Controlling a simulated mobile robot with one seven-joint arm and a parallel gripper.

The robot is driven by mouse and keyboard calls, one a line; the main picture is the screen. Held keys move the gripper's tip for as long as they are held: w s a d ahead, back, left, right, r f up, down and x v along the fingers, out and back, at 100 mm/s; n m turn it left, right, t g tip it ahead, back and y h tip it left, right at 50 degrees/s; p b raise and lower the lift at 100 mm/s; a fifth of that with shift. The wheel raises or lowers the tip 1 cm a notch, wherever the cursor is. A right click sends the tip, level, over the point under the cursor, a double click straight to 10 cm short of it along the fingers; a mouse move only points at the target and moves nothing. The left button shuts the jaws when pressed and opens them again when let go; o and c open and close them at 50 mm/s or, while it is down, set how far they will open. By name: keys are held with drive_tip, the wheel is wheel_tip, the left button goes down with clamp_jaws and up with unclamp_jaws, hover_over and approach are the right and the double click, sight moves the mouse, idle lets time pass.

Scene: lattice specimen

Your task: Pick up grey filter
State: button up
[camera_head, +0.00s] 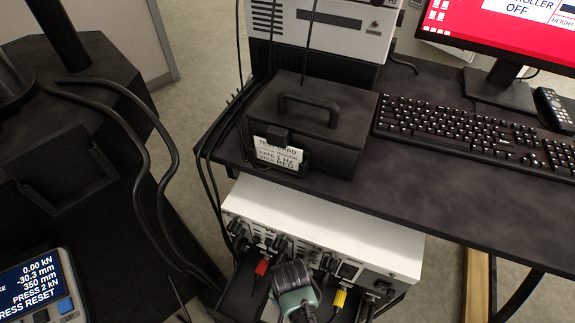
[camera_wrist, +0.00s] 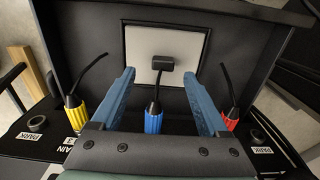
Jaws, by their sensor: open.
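I cannot pick out a thing that is surely the grey filter. In the wrist view, a pale grey rectangular panel (camera_wrist: 140,48) is set in an upright black wall. A small black block (camera_wrist: 160,62) shows in front of the panel, between my fingers. My gripper (camera_wrist: 163,76) is open, its two blue fingers apart on either side of the block. A blue plug (camera_wrist: 153,121) with a black cable stands below the block, between the fingers. No contact with the fingers is visible. In the head view, my wrist (camera_head: 294,282) hides what is below it.
A yellow plug (camera_wrist: 76,112) and a red plug (camera_wrist: 232,120) flank my gripper. Sockets marked PARK (camera_wrist: 37,123) lie farther out. In the head view, a white instrument box (camera_head: 320,225) is close behind my wrist. Above it, a desk (camera_head: 450,185) carries a black case (camera_head: 310,120) and keyboard (camera_head: 470,128).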

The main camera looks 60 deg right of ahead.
sight(271, 313)
drive_tip(key=f, duration=0.1)
drive_tip(key=f+b, duration=0.1)
drive_tip(key=f, duration=0.2)
drive_tip(key=shift+w+a+b, duration=0.15)
drive_tip(key=shift+a+b, duration=0.2)
drive_tip(key=shift+c, duration=0.3)
clamp_jaws()
